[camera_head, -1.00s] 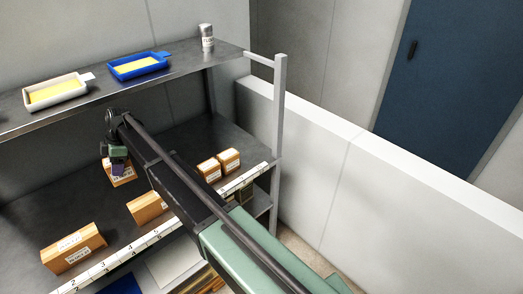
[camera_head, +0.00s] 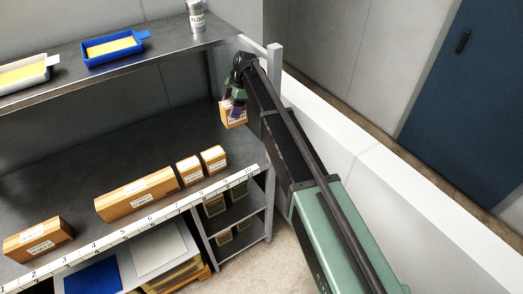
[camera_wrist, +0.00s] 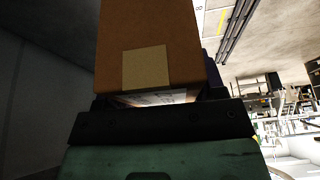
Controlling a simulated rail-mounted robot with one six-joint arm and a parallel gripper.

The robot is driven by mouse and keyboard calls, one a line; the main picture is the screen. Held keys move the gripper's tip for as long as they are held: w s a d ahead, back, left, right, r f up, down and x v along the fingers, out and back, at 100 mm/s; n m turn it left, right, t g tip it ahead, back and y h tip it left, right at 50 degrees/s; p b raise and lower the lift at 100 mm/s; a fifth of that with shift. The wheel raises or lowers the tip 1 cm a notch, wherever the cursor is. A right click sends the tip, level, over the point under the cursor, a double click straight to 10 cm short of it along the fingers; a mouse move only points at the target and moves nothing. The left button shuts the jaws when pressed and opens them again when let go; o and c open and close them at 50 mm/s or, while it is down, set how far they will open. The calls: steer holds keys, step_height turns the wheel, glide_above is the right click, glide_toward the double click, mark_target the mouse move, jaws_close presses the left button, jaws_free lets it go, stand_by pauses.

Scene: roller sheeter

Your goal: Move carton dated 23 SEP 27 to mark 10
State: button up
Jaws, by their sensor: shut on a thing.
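My gripper (camera_head: 237,99) is shut on a small brown carton (camera_head: 232,116) with a white label, towards the right end of the worktop. In the wrist view the held carton (camera_wrist: 150,30) fills the upper middle, with a tan tape patch facing the camera; its date cannot be read. It appears to be held above the worktop, behind the high end of the numbered strip (camera_head: 150,222). The mark near the strip's right end, about 10 (camera_head: 250,171), has clear worktop behind it.
On the worktop (camera_head: 120,150) stand a long carton (camera_head: 135,194), two small cartons (camera_head: 189,171) and (camera_head: 213,159), and another carton (camera_head: 38,238) at left. The upper shelf (camera_head: 150,57) holds trays and a flour tin (camera_head: 196,17). A post (camera_head: 271,75) stands right, near my arm.

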steer(key=shift+s+d+n, duration=0.1)
steer(key=shift+d+n, duration=0.05)
steer(key=shift+n, duration=0.15)
steer(key=shift+s+a, duration=0.1)
steer(key=shift+a, duration=0.1)
step_height(320, 180, down, 20)
steer(key=b, duration=2)
steer(key=shift+a+f, duration=0.1)
steer(key=shift+f, duration=0.15)
steer(key=shift+r, duration=0.3)
steer(key=shift+f+b, duration=0.3)
steer(key=o, duration=1)
steer(key=shift+r, duration=0.15)
